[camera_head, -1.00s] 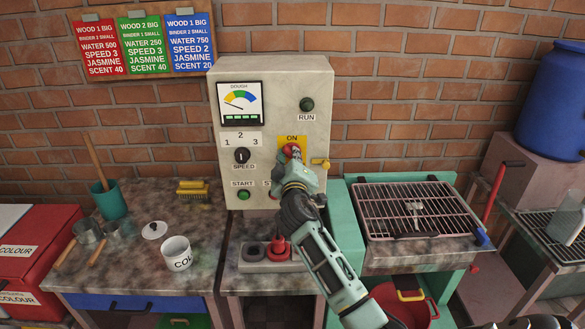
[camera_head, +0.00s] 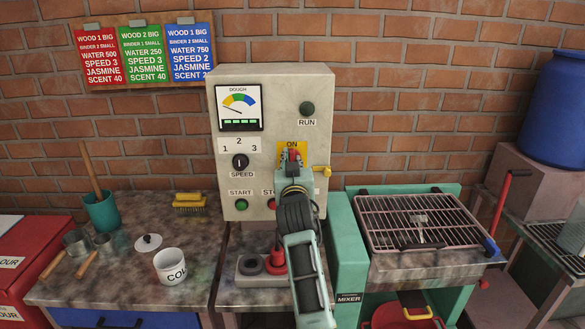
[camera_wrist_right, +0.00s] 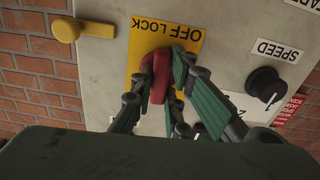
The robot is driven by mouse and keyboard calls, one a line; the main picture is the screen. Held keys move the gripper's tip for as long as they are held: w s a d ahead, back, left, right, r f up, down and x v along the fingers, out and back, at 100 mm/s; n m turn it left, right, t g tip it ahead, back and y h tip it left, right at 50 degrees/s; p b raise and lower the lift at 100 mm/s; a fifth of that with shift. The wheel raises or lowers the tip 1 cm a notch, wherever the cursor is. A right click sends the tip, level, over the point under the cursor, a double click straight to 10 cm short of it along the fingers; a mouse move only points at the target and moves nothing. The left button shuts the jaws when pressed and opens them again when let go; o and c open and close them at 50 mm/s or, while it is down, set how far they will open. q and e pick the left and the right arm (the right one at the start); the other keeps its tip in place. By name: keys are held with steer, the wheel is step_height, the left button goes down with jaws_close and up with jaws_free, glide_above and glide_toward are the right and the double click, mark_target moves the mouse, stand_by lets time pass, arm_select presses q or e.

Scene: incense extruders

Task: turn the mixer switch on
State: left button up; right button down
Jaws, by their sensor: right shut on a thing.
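The wrist view shows the plate upside down, with the words OFF LOCK. My right gripper (camera_head: 291,160) is at the switch, its green fingers (camera_wrist_right: 160,90) shut on the red knob from both sides. In the head view the gripper covers most of the knob. My left gripper is not in view.
A yellow lever (camera_head: 321,171) sticks out just right of the switch. The speed knob (camera_head: 240,161) and green start button (camera_head: 241,204) are left of it. A red plug-like part (camera_head: 277,262) stands on the bench below. A wire rack (camera_head: 420,222) is at the right.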

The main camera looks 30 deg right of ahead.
steer(key=shift+f+m, duration=0.1)
steer(key=shift+m, duration=0.5)
steer(key=c, duration=1.7)
jaws_free()
step_height(320, 180, up, 10)
steer(key=shift+r, duration=0.1)
steer(key=shift+f, duration=0.2)
